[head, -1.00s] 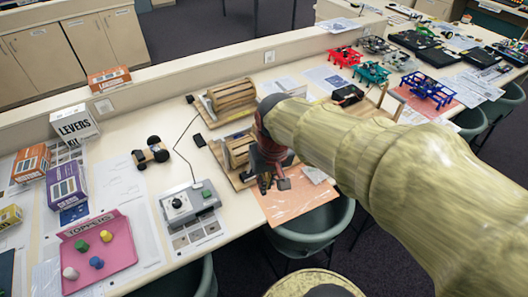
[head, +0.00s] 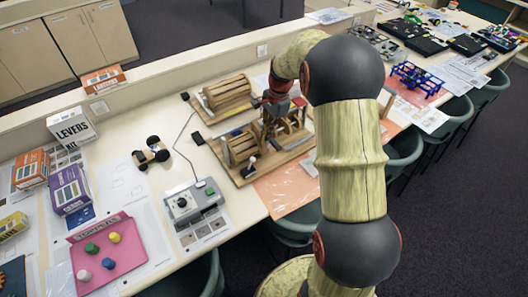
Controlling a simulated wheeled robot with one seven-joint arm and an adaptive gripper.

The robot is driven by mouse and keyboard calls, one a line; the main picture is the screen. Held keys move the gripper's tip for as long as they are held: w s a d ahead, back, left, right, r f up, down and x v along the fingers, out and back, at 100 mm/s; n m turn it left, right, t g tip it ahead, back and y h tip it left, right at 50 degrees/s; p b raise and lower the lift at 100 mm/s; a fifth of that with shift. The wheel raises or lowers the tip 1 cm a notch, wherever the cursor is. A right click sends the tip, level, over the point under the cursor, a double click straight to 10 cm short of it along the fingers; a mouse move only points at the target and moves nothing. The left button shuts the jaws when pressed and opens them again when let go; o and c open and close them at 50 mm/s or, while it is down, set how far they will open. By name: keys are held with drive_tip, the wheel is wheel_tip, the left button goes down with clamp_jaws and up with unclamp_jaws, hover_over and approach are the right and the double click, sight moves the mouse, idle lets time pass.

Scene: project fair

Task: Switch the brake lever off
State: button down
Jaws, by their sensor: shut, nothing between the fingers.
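A wooden drum rig (head: 238,148) on a plank base stands mid-table in the head view. A small upright lever with a pale knob (head: 252,161) stands at its front edge; it may be the brake lever, but its setting is too small to read. My gripper (head: 270,136) is shut and empty, pointing down over the right part of this rig, up and to the right of the small lever and apart from it. Whether its fingertips touch the rig cannot be told. My gripper and arm hide part of the rig's right side.
A second wooden drum rig (head: 228,92) stands just behind. A grey control box (head: 191,202) with a knob and cable is at front left, near a small wheeled car (head: 151,154) and a pink tray (head: 106,258). Chairs (head: 404,149) line the table's front edge.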

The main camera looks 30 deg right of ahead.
drive_tip(key=shift+a+r+m, duration=0.1)
drive_tip(key=shift+m, duration=0.9)
wheel_tip(320, 180, down, 10)
drive_tip(key=a, duration=0.1)
drive_tip(key=shift+a+b, duration=0.3)
drive_tip(key=shift+a, duration=0.1)
drive_tip(key=shift+r, duration=0.15)
drive_tip(key=shift+a+r+h, duration=0.2)
drive_tip(key=shift+a+h, duration=0.1)
